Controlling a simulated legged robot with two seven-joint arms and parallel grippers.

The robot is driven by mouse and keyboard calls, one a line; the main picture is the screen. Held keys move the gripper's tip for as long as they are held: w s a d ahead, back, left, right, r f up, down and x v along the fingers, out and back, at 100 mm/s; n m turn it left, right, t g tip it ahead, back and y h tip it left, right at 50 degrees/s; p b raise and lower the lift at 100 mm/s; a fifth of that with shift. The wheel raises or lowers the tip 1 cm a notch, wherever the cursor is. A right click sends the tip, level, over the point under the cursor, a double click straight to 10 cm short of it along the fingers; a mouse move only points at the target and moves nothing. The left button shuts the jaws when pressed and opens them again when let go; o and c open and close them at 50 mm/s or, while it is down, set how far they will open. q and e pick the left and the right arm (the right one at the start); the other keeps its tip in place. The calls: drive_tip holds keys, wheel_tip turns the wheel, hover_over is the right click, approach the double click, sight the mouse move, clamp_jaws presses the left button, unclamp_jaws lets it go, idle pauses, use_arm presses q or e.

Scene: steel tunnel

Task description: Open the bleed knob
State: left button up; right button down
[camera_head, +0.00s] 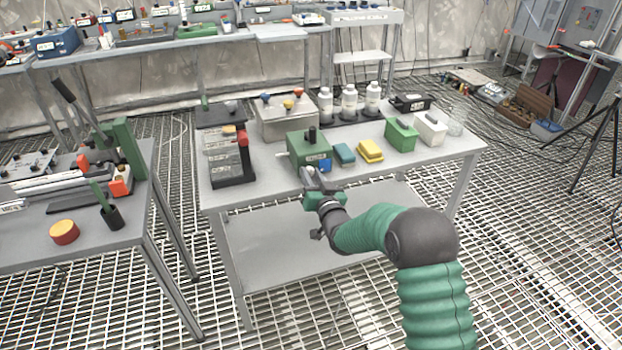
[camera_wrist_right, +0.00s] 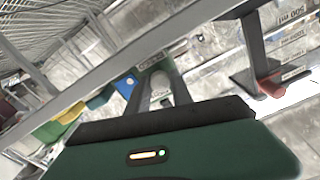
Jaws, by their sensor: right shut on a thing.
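A green box (camera_head: 298,150) with a black post on top and a blue square on its front stands near the front edge of the middle table. My right gripper (camera_head: 313,176) is at the front of this box, just by the table edge. In the right wrist view its two dark fingers (camera_wrist_right: 157,88) are on either side of a small pale rounded piece (camera_wrist_right: 160,84), which looks like the bleed knob. The gripper is shut on it. In the head view the fingers mostly hide this piece. My left gripper is not in view.
A teal block (camera_head: 344,154), a yellow block (camera_head: 370,151) and a green box (camera_head: 401,135) stand to the right. A dark rack with a red knob (camera_head: 243,138) stands to the left. White bottles (camera_head: 349,101) stand behind. A lower shelf (camera_head: 300,240) lies beneath.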

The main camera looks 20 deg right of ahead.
drive_tip(key=n+b, duration=0.1)
drive_tip(key=n, duration=0.2)
drive_tip(key=n+b, duration=0.1)
drive_tip(key=n, duration=0.3)
drive_tip(key=f+n+b, duration=0.1)
drive_tip(key=n, duration=0.2)
drive_tip(key=shift+s, duration=0.1)
drive_tip(key=shift+n, duration=0.4)
drive_tip(key=c, duration=1.1)
unclamp_jaws()
drive_tip(key=shift+r, duration=0.1)
drive_tip(key=shift+c, duration=0.2)
drive_tip(key=shift+r, duration=0.15)
drive_tip(key=shift+r, duration=0.1)
drive_tip(key=s, duration=0.5)
drive_tip(key=s+p, duration=0.1)
drive_tip(key=s, duration=1)
drive_tip(key=shift+s+d+p, duration=0.35)
drive_tip(key=shift+p, duration=0.05)
